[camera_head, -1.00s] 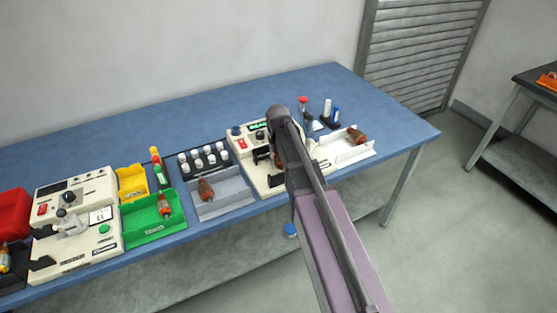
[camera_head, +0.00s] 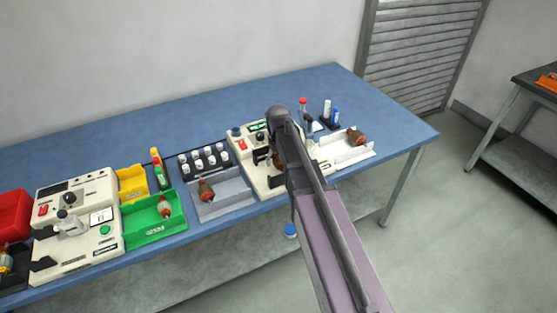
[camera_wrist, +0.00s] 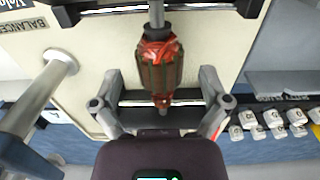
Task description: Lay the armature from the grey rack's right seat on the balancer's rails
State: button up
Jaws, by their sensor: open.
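An armature (camera_wrist: 160,65) with a red winding and dark core lies across the balancer's rails (camera_wrist: 140,98) in the wrist view. Its shaft spans the two dark rails, and it looks level. My gripper (camera_wrist: 160,108) is open, with one finger on each side of the armature's near end and gaps between. The cream balancer (camera_head: 250,172) is partly hidden behind my arm in the head view. The grey rack (camera_head: 232,190) stands left of it, with another armature (camera_head: 206,190) in its left seat and its right part bare.
A black holder with several white-capped bottles (camera_head: 208,155) stands behind the rack. A green bin (camera_head: 150,225) and a yellow bin (camera_head: 131,182) are farther left. A white tray (camera_head: 350,155) holding an armature (camera_head: 356,137) lies right of the balancer. The blue bench is clear at the back.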

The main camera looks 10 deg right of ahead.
jog(key=shift+r+p, duration=4.7)
jog(key=shift+r, duration=0.15)
jog(key=s+a+f+b, duration=0.3)
jog(key=s+a, duration=0.2)
jog(key=s, duration=0.4)
jog(key=s+a+f+b, duration=0.4)
jog(key=s+a, duration=0.1)
jog(key=s, duration=0.5)
jog(key=shift+s+a+f+b, duration=0.2)
jog(key=shift+f+b, duration=0.1)
jog(key=shift+d, duration=0.1)
jog(key=d+m, duration=0.3)
jog(key=d, duration=0.9)
jog(key=shift+w+d+r, duration=0.2)
jog(key=shift+w+d, duration=0.1)
jog(key=shift+w, duration=0.1)
